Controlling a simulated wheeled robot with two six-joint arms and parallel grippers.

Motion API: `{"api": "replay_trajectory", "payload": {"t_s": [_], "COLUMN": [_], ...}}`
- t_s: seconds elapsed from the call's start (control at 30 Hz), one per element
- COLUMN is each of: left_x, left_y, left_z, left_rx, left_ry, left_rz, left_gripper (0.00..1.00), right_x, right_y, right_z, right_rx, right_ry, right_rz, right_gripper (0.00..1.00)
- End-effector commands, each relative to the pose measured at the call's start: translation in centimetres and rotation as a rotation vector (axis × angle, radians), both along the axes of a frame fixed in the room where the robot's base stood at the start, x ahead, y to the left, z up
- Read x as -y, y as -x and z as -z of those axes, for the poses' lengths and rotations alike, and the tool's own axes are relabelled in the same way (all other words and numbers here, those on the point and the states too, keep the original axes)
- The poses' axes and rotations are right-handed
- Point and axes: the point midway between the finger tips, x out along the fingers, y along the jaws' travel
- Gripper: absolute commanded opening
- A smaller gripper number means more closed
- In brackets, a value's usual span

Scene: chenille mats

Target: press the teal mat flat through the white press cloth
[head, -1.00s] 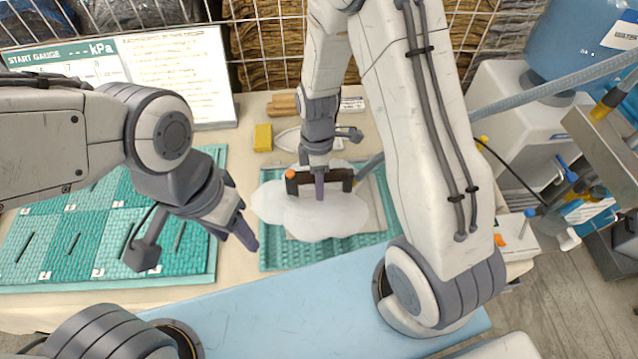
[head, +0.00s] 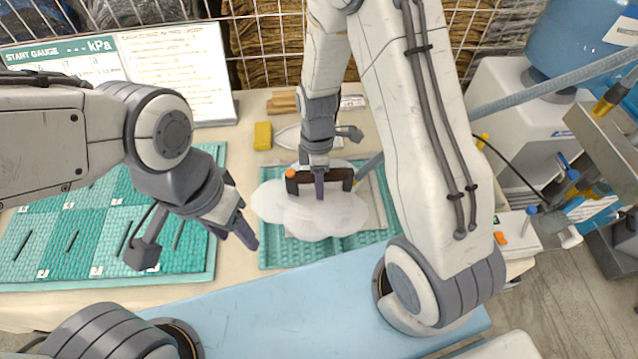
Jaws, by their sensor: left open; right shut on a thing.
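The teal mat (head: 272,256) lies on the table in front of me. The white press cloth covers its middle, with an edge showing right of the steam (head: 377,205). White steam (head: 312,212) spreads over the cloth and hides most of it and the iron's underside. My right gripper (head: 319,188) is shut on the dark handle of the iron (head: 340,175), which has an orange knob at its left end. The iron stands over the cloth; its contact is hidden. My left gripper (head: 225,232) is open and empty, left of the mat.
A board of teal sample squares (head: 105,225) lies at the left. A gauge board (head: 65,62) and a printed sheet (head: 178,75) stand behind it. A yellow block (head: 262,136) and wooden pieces (head: 283,103) lie behind the mat. A grey hose (head: 370,165) runs right from the iron.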

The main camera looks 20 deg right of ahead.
Motion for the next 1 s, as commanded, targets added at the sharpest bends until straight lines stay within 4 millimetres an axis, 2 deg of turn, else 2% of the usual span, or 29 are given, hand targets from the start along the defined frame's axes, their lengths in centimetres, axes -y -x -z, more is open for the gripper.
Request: {"api": "replay_trajectory", "payload": {"t_s": [0.8, 1.0], "left_x": [0.0, 0.0], "left_y": [0.0, 0.0], "left_z": [1.7, 1.6], "left_rx": [0.000, 0.000], "left_ry": [0.000, 0.000], "left_rz": [0.000, 0.000], "left_gripper": [0.51, 0.51], "right_x": [0.0, 0.1], "right_y": [-0.1, -0.1], "right_z": [2.1, 1.9], "right_rx": [0.002, 0.002], "right_ry": [-0.001, 0.000], "right_rz": [0.000, 0.001], "right_gripper": [0.00, 0.00]}}
